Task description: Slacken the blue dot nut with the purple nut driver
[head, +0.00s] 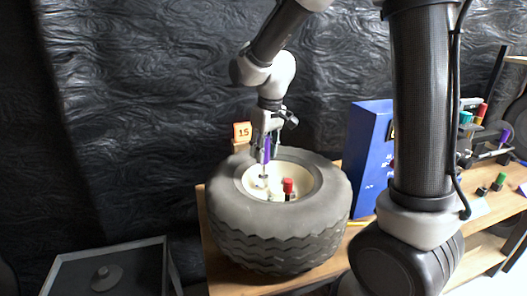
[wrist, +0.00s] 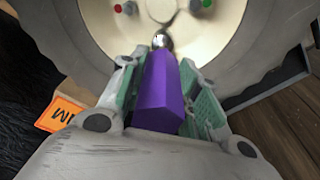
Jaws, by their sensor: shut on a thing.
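My gripper (head: 266,150) is above the wheel's hub and is shut on the purple nut driver (head: 267,149). In the wrist view the driver's purple handle (wrist: 163,92) lies between the green-padded fingers (wrist: 160,100). Its silver end (wrist: 162,41) points down at the cream hub (wrist: 215,40); I cannot tell whether it touches a nut. Nuts with a red dot (wrist: 118,8) and a green dot (wrist: 206,3) show at the top of the wrist view. No blue dot is visible.
The black tire (head: 280,235) lies flat on a wooden bench (head: 213,245). A red-topped piece (head: 288,186) stands in the hub. An orange block marked 15 (head: 242,131) is behind. A blue box (head: 370,150) and a tool rack (head: 485,155) are right. A grey tray (head: 140,262) is lower left.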

